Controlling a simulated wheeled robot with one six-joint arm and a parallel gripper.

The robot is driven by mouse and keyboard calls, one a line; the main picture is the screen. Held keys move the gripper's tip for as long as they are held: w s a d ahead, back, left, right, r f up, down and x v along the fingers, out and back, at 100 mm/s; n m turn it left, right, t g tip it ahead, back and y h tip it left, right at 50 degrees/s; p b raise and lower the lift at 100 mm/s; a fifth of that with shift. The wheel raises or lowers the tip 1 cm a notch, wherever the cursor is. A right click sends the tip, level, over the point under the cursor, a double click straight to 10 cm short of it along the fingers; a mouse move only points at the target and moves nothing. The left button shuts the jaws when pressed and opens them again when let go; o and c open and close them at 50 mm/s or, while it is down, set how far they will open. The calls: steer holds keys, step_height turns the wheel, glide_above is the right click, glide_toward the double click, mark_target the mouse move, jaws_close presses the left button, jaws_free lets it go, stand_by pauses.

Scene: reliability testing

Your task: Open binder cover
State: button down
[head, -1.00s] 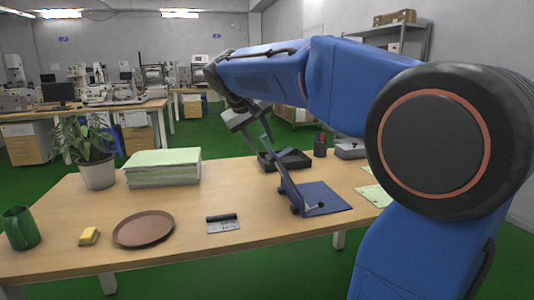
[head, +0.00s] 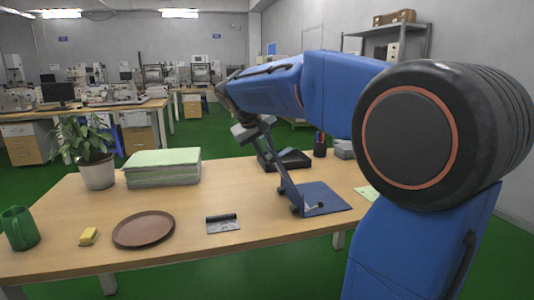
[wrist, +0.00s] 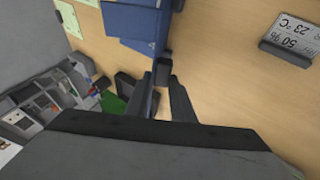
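The blue binder (head: 325,198) lies on the wooden table, right of the middle in the head view. The blue binder also shows at the top of the wrist view (wrist: 132,22).
A black tray (head: 294,160) and a pen cup (head: 320,146) stand behind the binder. A small temperature display (head: 223,224), brown plate (head: 143,229), yellow sponge (head: 88,236), green mug (head: 19,228), paper stack (head: 163,168) and potted plant (head: 97,172) are to the left.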

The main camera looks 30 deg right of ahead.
steer(key=shift+s+d+r+y, duration=0.15)
steer(key=shift+d+r+y, duration=0.2)
steer(key=shift+d, duration=0.2)
steer(key=shift+s+d+r+y, duration=0.2)
steer(key=shift+d+y, duration=0.15)
steer(key=shift+d, duration=0.15)
steer(key=shift+s+d+r, duration=0.15)
steer(key=shift+d+r, duration=0.1)
steer(key=shift+d, duration=0.25)
steer(key=shift+s+d+r, duration=0.1)
steer(key=shift+d+r, duration=0.1)
steer(key=shift+d, duration=0.3)
steer(key=c, duration=1.6)
jaws_free()
steer(key=shift+d, duration=0.1)
steer(key=shift+r, duration=0.1)
steer(key=v, duration=1.7)
steer(key=shift+s, duration=0.3)
